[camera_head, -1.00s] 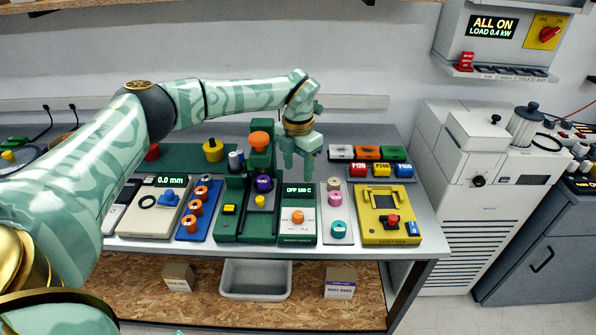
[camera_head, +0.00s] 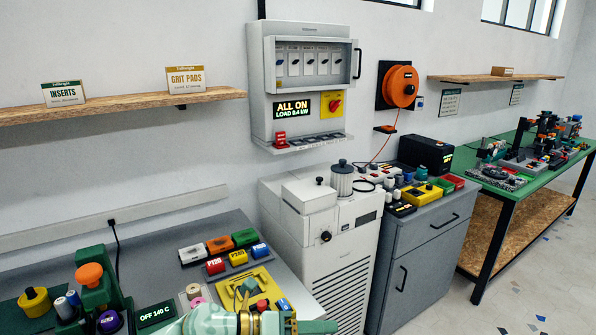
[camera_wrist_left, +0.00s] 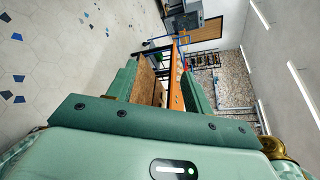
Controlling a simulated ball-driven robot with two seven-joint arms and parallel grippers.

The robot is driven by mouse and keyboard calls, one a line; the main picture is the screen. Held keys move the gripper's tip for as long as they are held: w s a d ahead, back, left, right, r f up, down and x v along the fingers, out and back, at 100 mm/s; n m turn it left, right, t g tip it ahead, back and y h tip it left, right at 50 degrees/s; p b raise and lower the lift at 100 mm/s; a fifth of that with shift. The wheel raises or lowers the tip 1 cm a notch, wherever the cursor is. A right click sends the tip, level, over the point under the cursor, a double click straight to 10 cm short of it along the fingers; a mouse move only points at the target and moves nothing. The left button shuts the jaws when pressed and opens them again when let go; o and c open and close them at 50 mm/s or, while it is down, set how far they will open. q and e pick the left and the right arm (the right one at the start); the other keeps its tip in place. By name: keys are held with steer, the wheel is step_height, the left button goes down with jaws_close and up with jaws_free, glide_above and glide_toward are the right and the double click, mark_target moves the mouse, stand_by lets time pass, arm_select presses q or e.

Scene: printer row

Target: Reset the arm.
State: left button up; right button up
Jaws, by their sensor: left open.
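My left gripper (camera_head: 290,323) shows at the bottom edge of the head view, partly cut off, in front of the bench with the yellow device. In the left wrist view its two green fingers (camera_wrist_left: 160,72) stand apart. No held object can be made out between them; an orange-edged table and the floor show beyond. My left arm is mostly below the head view, with a gold ring near the wrist. My right gripper is in neither view.
The grey bench (camera_head: 219,232) holds a yellow device (camera_head: 262,277), coloured boxes and a green press (camera_head: 95,290). A white machine (camera_head: 300,225) and grey cabinet (camera_head: 425,240) stand to its right. A green-topped table (camera_head: 497,182) is farther right, with clear floor before it.

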arm_select(q)
step_height(320, 180, up, 7)
steer(key=a+n+t, duration=0.2)
steer(key=n+t, duration=0.9)
steer(key=n, duration=0.1)
steer(key=a+f+n+t+y, duration=0.2)
steer(key=a+n+y, duration=0.4)
steer(key=a+n, duration=0.1)
steer(key=a+f+n+t+y, duration=0.2)
steer(key=a+f+n+y, duration=0.1)
steer(key=a+n+y, duration=0.3)
steer(key=s+a+f+n+g+y, duration=0.4)
steer(key=s+a+f+g, duration=0.2)
steer(key=s+a, duration=0.35)
steer(key=s+a+f+n+g+y, duration=0.45)
steer(key=s+a+f, duration=0.3)
steer(key=s, duration=0.25)
steer(key=s+d+f+g+h, duration=0.2)
steer(key=s+f, duration=0.1)
steer(key=f, duration=1.1)
steer(key=s+d+f+g+h, duration=0.2)
steer(key=s+f, duration=0.1)
steer(key=f, duration=1)
steer(key=s+f+n+g+h+b, duration=0.1)
steer(key=s+f+n+g, duration=0.1)
steer(key=s+f, duration=1.3)
steer(key=s, duration=0.3)
steer(key=shift+s+g, duration=0.15)
steer(key=shift+g, duration=0.2)
steer(key=shift+n+h, duration=0.25)
